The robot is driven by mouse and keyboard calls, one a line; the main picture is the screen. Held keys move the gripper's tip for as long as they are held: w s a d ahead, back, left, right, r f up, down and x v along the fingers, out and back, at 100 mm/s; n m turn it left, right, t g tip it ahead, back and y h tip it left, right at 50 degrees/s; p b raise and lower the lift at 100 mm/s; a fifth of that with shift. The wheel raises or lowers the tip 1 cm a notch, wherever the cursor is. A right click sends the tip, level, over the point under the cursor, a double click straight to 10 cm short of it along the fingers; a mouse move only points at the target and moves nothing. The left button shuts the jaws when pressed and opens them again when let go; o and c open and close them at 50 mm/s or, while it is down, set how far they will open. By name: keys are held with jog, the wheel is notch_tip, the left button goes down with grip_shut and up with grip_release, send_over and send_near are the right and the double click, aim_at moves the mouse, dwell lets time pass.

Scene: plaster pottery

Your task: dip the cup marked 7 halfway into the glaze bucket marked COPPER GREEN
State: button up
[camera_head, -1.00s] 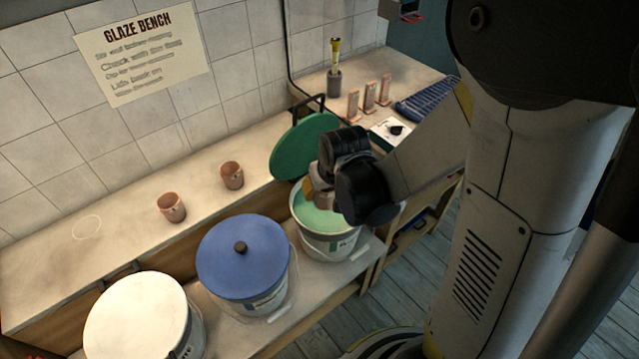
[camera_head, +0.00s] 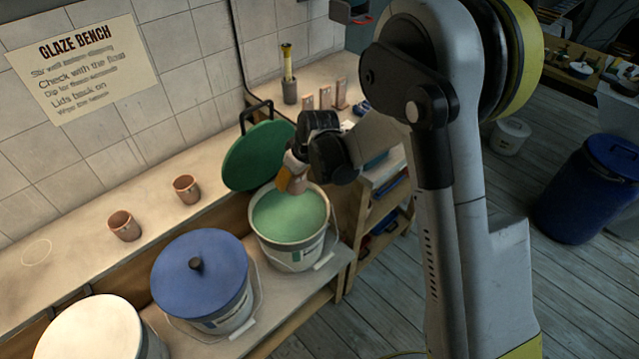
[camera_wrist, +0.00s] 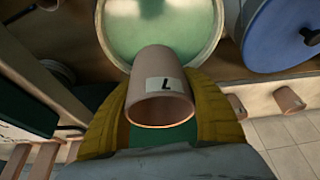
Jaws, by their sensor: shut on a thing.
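The terracotta cup (camera_wrist: 160,85) is between my gripper's yellow fingers (camera_wrist: 160,112), its open rim toward the wrist camera and its narrower end toward the bucket. Its white label shows a mark like an upside-down 7. In the head view my gripper (camera_head: 293,180) is shut on the cup over the back part of an open bucket (camera_head: 290,252) of green glaze. The glaze (camera_head: 285,218) also shows beyond the cup in the wrist view (camera_wrist: 165,25). The bucket's label is too small to read. I cannot tell whether the cup touches the glaze.
A green lid (camera_head: 250,160) leans behind the bucket. A blue-lidded bucket (camera_head: 200,285) and a white-lidded bucket (camera_head: 95,330) stand to the left. Two other cups, one left (camera_head: 124,226) and one right (camera_head: 186,189), stand on the bench. Test tiles (camera_head: 325,98) stand behind.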

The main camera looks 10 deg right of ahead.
notch_tip(320, 180, down, 12)
jog(key=w+a+n+b, duration=0.1)
jog(key=a+b, duration=0.1)
jog(key=b, duration=0.5)
jog(key=shift+w+a, duration=0.15)
jog(key=shift+a, duration=0.25)
jog(key=shift+r, duration=0.1)
jog(key=shift+c, duration=0.8)
jog(key=shift+f+b, duration=0.8)
jog(key=shift+f, duration=1.75)
dwell(0.8)
jog(key=shift+r+p, duration=1.9)
jog(key=shift+r, duration=1.55)
